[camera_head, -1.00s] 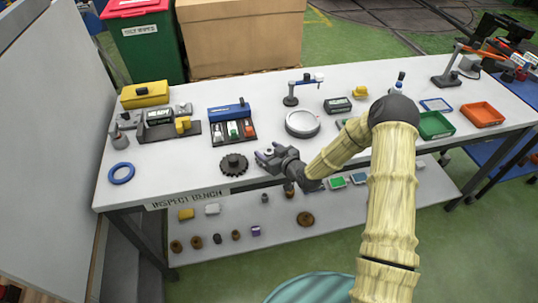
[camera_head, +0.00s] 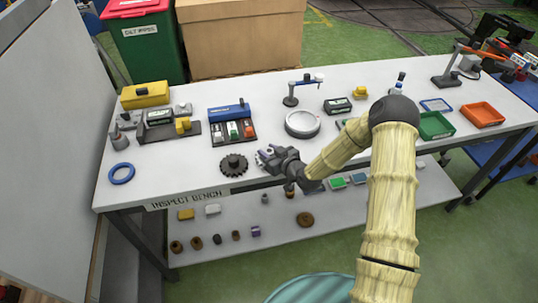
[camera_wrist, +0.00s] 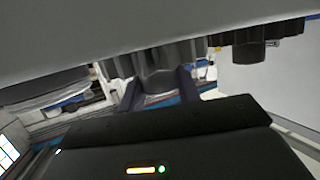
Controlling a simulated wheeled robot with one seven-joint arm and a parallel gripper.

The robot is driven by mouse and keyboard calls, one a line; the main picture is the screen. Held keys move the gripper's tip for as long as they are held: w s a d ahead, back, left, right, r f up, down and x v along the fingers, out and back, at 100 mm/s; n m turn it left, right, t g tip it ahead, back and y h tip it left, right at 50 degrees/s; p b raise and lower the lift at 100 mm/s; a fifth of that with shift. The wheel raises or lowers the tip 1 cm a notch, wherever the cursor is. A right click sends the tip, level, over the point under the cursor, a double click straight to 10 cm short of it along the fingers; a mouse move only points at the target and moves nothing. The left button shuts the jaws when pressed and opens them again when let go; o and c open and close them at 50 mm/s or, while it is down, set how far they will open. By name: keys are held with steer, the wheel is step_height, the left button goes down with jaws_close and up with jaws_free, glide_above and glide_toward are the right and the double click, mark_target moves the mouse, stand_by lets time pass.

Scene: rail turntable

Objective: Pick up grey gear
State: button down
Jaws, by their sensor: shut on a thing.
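My gripper (camera_head: 266,157) is low over the front part of the bench, just right of a dark gear (camera_head: 233,165) lying flat. In the wrist view my gripper (camera_wrist: 160,92) has its two dark fingers on either side of the round hub of a grey gear (camera_wrist: 158,78), shut on it. Its teeth show next to the grey bench surface at the top of that view. The dark gear also shows in the wrist view (camera_wrist: 252,42), apart from the fingers.
The white bench (camera_head: 185,165) holds a round dish (camera_head: 302,123) behind my gripper, a blue-topped rack (camera_head: 231,125) behind the dark gear, and a blue ring (camera_head: 121,173) at left. A green tray (camera_head: 435,125) and an orange tray (camera_head: 482,115) stand at right.

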mark_target(269, 150)
steer(key=shift+r, duration=0.1)
step_height(269, 150, up, 10)
steer(key=shift+f+b, duration=0.1)
steer(key=shift+b, duration=0.75)
steer(key=shift+a, duration=0.1)
